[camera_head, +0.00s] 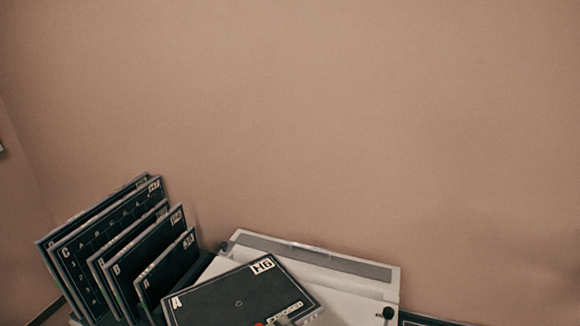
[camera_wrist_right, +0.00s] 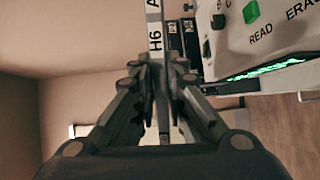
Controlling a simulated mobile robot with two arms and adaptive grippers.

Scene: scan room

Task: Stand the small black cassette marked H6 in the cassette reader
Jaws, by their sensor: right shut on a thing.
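The small black cassette (camera_head: 235,296) marked H6 is at the bottom centre of the head view, tilted, with its broad face up and its white H6 label at the upper right corner. In the right wrist view the cassette (camera_wrist_right: 155,40) shows edge-on, with H6 on its pale edge. My right gripper (camera_wrist_right: 157,82) is shut on it. The white cassette reader (camera_head: 345,284) stands behind the cassette, which covers part of it. In the right wrist view the reader (camera_wrist_right: 228,48) has a green button and READ lettering. Its slot cannot be made out. My left gripper is not in view.
Several larger black cassettes (camera_head: 105,250) stand leaning in a row left of the reader, close to the held cassette. A plain wall (camera_head: 350,120) rises behind. A dark knob (camera_head: 388,312) sits on the reader's right side.

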